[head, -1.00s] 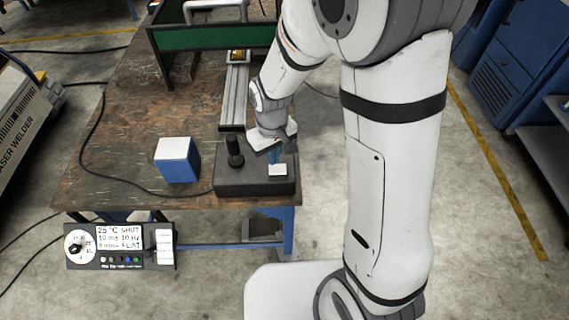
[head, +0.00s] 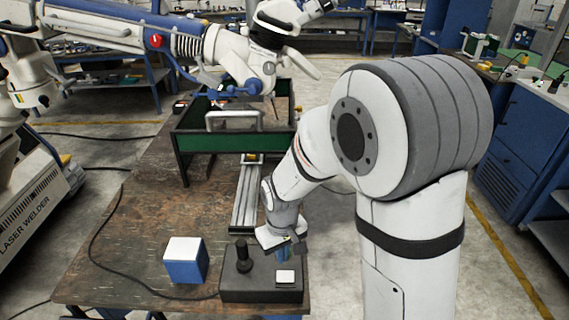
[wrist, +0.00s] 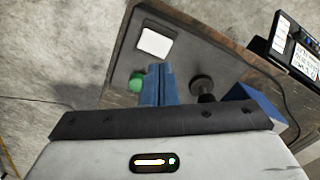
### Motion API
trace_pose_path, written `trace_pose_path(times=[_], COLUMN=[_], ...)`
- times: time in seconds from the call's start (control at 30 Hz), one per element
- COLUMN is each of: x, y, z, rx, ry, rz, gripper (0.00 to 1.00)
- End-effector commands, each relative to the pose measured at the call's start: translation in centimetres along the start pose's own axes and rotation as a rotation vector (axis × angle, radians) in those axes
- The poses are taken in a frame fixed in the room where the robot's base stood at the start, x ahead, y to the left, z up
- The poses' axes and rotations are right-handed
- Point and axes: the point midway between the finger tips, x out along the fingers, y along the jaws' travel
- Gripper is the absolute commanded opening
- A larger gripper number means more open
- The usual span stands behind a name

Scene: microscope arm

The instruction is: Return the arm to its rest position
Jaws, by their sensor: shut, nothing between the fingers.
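My gripper (head: 289,252) hangs over the dark control box (head: 236,288) near the table's front edge. Its blue fingers (wrist: 158,72) are together and empty. The box carries a black joystick (head: 243,258) and a white square button (head: 285,276). In the wrist view the white button (wrist: 154,43) is beyond the fingertips. A green button (wrist: 136,82) is to their left and the joystick (wrist: 202,85) to their right. A big white and blue microscope arm (head: 185,42) reaches in from the upper left, its head (head: 278,28) above the green-walled frame.
A white-topped blue block (head: 185,262) stands left of the box. The green-walled frame (head: 235,143) and a metal rail (head: 246,200) lie behind. A black cable crosses the table (head: 140,235). A laser welder (head: 40,200) stands at the left.

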Motion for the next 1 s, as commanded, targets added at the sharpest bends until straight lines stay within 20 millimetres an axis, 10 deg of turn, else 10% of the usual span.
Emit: trace_pose_path(times=[0.27, 0.7, 1.0], x=[-4.0, -14.7, -16.9], y=[1.9, 6.0, 6.2], z=[1.9, 12.6, 17.5], rx=[0.075, 0.359, 0.471], ry=[0.052, 0.226, 0.289], rz=[0.008, 0.052, 0.075], gripper=[0.00, 0.00, 0.00])
